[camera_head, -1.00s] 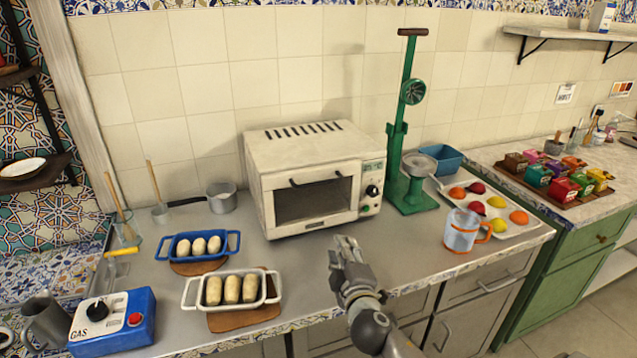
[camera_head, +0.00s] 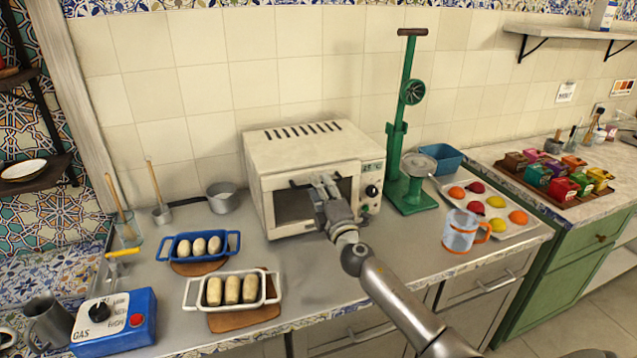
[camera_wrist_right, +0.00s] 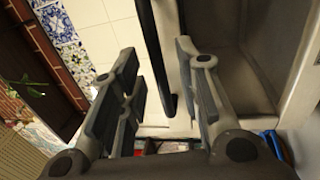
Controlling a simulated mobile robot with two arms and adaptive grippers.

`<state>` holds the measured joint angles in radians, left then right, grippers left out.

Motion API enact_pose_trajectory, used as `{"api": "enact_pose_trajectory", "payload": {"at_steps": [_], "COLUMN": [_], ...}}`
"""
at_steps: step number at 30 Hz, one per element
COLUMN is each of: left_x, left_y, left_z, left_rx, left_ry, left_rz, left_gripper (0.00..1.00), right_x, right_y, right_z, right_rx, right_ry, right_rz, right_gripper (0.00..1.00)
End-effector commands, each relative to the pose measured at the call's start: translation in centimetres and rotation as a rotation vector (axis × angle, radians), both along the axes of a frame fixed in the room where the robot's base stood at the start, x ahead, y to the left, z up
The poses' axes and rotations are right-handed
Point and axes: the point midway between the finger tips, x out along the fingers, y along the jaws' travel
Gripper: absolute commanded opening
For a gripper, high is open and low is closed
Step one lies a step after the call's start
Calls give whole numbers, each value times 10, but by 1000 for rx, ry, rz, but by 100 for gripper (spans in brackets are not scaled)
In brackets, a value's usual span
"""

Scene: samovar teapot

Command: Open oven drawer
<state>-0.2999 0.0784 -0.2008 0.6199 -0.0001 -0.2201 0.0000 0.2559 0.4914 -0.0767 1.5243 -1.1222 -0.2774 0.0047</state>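The white oven (camera_head: 265,212) stands against the tiled wall on the steel counter, with its glass-fronted door closed. Its dark handle (camera_head: 298,184) runs across the top of the door, partly hidden by my gripper. My right gripper (camera_head: 323,182) is in front of the door at handle height. In the right wrist view the gripper (camera_wrist_right: 157,52) is open, and the dark handle bar (camera_wrist_right: 158,60) shows between its two fingers. I cannot tell whether either finger touches it. My left gripper is not in view.
A green press (camera_head: 397,165) stands right of the oven, with a fruit tray (camera_head: 507,232) and a glass jug (camera_head: 460,232) farther right. A blue dish (camera_head: 172,248) and a white dish (camera_head: 190,300) with dough pieces are at left. Counter before the oven is mostly clear.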

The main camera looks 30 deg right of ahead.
Motion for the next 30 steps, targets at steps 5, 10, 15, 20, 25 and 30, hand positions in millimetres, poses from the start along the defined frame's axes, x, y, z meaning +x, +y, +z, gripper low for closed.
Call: {"api": "enact_pose_trajectory", "payload": {"at_steps": [5,10,15,20,25,30], "left_x": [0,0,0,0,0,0], "left_y": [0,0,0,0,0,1], "left_z": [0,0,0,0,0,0], "left_rx": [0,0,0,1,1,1], "left_ry": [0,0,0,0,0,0], "left_rz": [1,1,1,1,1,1], "left_gripper": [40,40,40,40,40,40], "right_x": [16,21,21,21,21,21], "right_y": [-4,-5,-5,-5,-5,-5], "right_z": [3,3,3,3,3,3], "right_rx": [0,0,0,0,0,0], "right_ry": [0,1,1,1,1,1], "right_rz": [0,0,0,0,0,0], "right_gripper": [31,31,31,16,0,0]}}
